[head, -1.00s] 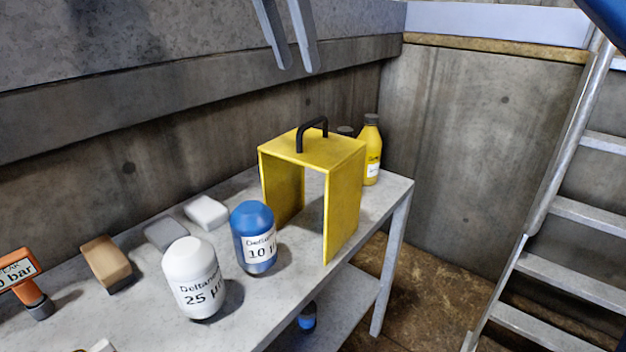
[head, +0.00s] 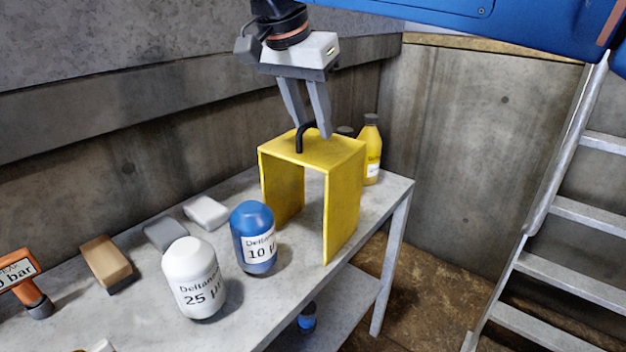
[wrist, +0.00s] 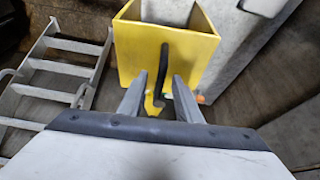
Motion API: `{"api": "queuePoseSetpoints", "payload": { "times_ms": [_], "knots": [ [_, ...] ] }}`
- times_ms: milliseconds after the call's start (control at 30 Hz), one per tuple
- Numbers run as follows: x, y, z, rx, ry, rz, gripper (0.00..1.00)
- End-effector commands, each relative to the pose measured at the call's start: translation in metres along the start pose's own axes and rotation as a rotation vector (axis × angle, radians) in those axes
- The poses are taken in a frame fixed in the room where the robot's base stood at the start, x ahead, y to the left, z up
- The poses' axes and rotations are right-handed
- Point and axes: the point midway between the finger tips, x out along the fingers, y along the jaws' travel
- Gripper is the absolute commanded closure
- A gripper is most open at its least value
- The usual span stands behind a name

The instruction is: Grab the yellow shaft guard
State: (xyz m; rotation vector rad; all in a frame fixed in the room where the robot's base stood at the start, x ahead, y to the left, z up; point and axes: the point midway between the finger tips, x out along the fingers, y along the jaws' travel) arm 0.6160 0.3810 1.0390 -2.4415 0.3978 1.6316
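The yellow shaft guard (head: 345,200) stands upright on the grey table, a U-shaped cover with a flat top and two side walls. A black handle (head: 300,140) arches over its top. My gripper (head: 312,132) is at the handle, pointing down, its fingers apart. In the wrist view the guard (wrist: 205,48) lies ahead, and the handle (wrist: 162,65) shows between the two open fingertips (wrist: 160,85). I cannot tell whether either finger touches the handle.
A blue cartridge (head: 253,237) and a white one (head: 194,280) stand in front of the guard on the table (head: 285,290). A yellow bottle (head: 371,150) stands close behind it. A concrete wall backs the table; a metal ladder (head: 560,260) is at the right.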

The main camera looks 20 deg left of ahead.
Motion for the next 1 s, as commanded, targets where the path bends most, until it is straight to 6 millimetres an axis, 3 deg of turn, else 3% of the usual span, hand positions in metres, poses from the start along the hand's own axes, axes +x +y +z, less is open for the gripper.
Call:
{"api": "queuePoseSetpoints", "payload": {
  "times_ms": [100,367,500,1000],
  "knots": [
    [0.0089,0.0002,0.0,0.0,0.0,0.0,0.69],
    [0.0105,0.0001,-0.0001,0.001,0.0,-0.001,0.69],
    [0.0104,0.0001,-0.0002,0.001,0.0,-0.001,1.0],
    [0.0101,0.0001,-0.0002,0.001,0.0,-0.001,1.0]
  ]
}}
